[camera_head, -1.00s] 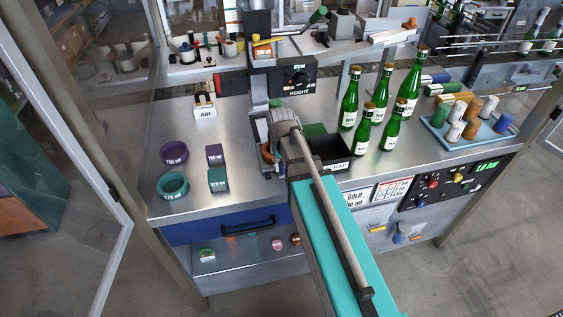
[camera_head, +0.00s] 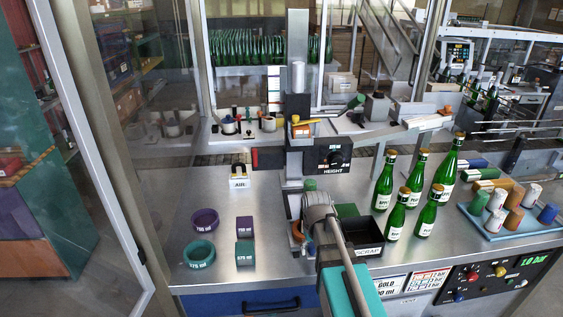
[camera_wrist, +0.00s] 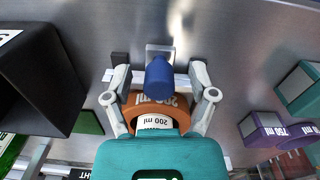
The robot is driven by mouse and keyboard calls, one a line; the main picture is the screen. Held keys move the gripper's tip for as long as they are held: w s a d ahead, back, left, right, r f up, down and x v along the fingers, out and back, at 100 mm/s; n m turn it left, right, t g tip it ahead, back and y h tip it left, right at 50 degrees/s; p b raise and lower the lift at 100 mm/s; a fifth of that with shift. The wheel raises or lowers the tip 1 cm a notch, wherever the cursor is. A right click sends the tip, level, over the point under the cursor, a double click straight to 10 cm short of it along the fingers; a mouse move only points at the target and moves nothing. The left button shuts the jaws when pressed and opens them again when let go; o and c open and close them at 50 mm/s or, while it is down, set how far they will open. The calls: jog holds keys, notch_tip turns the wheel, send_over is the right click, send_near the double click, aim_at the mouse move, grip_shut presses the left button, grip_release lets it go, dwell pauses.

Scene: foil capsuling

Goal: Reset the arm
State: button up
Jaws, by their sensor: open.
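My gripper (camera_wrist: 160,88) is open in the wrist view, its two fingers spread wide. Between and below them, an orange ring marked 200 ml (camera_wrist: 148,103) and a blue cylindrical piece (camera_wrist: 158,75) show above the metal bench. I cannot tell whether the fingers touch either. In the head view, my arm reaches from the bottom edge to the bench in front of the capsuling machine (camera_head: 296,150), and its wrist hides the fingertips. A bit of the orange ring (camera_head: 297,231) shows left of the wrist.
A black scrap bin (camera_head: 370,250) stands close right of my wrist. Several green bottles (camera_head: 384,185) stand farther right, beside a blue tray (camera_head: 482,229) of capsules. Purple (camera_head: 205,220) and teal (camera_head: 199,254) rings lie left, next to purple (camera_head: 244,226) and teal (camera_head: 245,252) blocks.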

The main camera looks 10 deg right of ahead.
jog(key=s+m, duration=0.1)
jog(key=s, duration=0.7)
jog(key=shift+s+m, duration=0.15)
jog(key=shift+m, duration=0.15)
